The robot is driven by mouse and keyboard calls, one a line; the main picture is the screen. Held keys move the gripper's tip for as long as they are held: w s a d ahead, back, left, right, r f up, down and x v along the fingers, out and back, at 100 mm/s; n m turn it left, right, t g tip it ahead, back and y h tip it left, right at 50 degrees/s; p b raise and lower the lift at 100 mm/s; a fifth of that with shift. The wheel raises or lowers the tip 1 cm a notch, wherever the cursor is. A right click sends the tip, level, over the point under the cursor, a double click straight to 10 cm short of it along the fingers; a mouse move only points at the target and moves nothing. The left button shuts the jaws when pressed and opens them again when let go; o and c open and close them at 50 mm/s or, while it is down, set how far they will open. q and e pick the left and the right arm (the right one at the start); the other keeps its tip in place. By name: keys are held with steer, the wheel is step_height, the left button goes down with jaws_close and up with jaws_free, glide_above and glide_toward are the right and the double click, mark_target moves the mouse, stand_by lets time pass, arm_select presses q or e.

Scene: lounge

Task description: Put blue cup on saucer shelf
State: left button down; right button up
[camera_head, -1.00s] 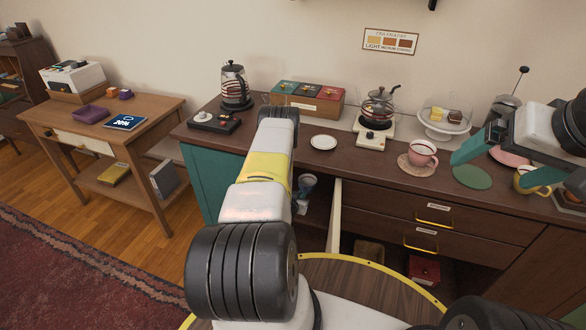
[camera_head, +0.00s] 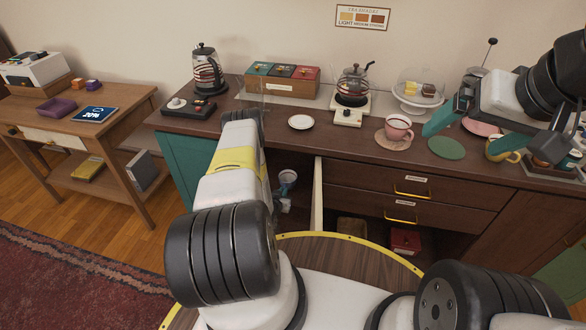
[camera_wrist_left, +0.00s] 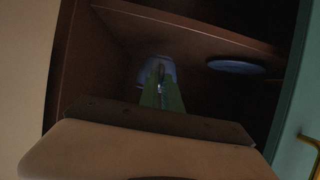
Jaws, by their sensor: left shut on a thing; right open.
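In the left wrist view my left gripper (camera_wrist_left: 161,88) points into a brown cabinet compartment. Its green fingers are shut on the blue cup (camera_wrist_left: 148,69), which they partly cover. A blue saucer (camera_wrist_left: 237,67) lies to the right of the cup on a shelf (camera_wrist_left: 195,36), apart from it. In the head view a bluish cup shape (camera_head: 288,177) shows inside the open cabinet, right of my left forearm, which hides most of the hand. My right gripper (camera_head: 468,145) is open and empty above the counter's right side, near a green mat.
A cream panel edge (camera_head: 318,195) bounds the opening on the right, a teal panel (camera_head: 185,160) on the left.

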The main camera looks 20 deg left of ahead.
mark_target(283, 185)
arm_select(q)
steer(key=w, duration=0.1)
steer(key=w+a, duration=0.1)
steer(key=w, duration=0.1)
steer(key=shift+w+a+f, duration=0.15)
steer(key=shift+a, duration=0.1)
steer(key=shift+w+a+f, duration=0.1)
steer(key=shift+w+f, duration=0.1)
steer(key=shift+f, duration=0.7)
steer(key=shift+w+a+f, duration=0.1)
steer(key=shift+w+f, duration=0.1)
steer(key=shift+f, duration=0.7)
steer(key=c, duration=1.5)
jaws_free()
steer(key=shift+f, duration=0.15)
steer(key=shift+c, duration=0.2)
steer(key=shift+s+r, duration=0.15)
steer(key=shift+r, duration=0.05)
steer(key=v, duration=1.1)
steer(key=shift+s+r, duration=0.2)
steer(key=shift+s, duration=0.2)
